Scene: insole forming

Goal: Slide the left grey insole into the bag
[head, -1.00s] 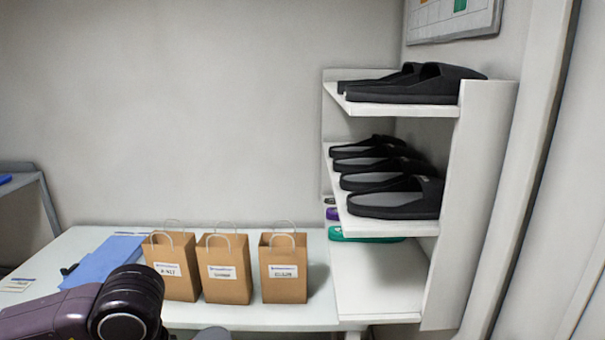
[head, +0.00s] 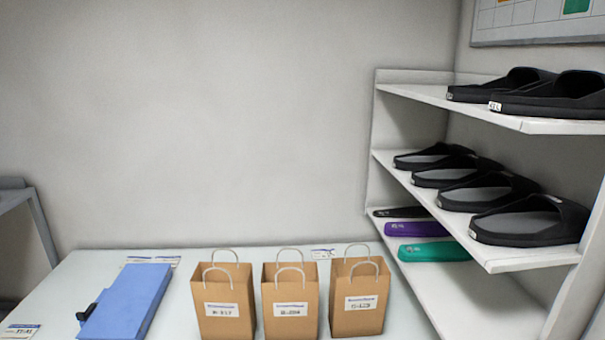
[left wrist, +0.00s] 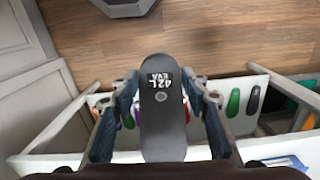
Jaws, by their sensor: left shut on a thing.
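In the left wrist view my left gripper (left wrist: 160,112) is shut on a dark grey insole (left wrist: 162,128) with a white label reading "42L EVA". The insole stands lengthwise between the two fingers, its rounded end up in the picture. In the head view three brown paper bags with handles stand upright on the table: a left bag (head: 226,312), a middle bag (head: 291,312) and a right bag (head: 357,306). Each has a white label and an open top. Neither gripper shows in the head view now.
A blue flat case (head: 128,303) lies left of the bags on the white table (head: 80,270). A white shelf unit (head: 460,225) at right holds black sandals, with purple (head: 412,211) and green (head: 434,251) insoles lower down. The left wrist view shows a wooden floor (left wrist: 210,40).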

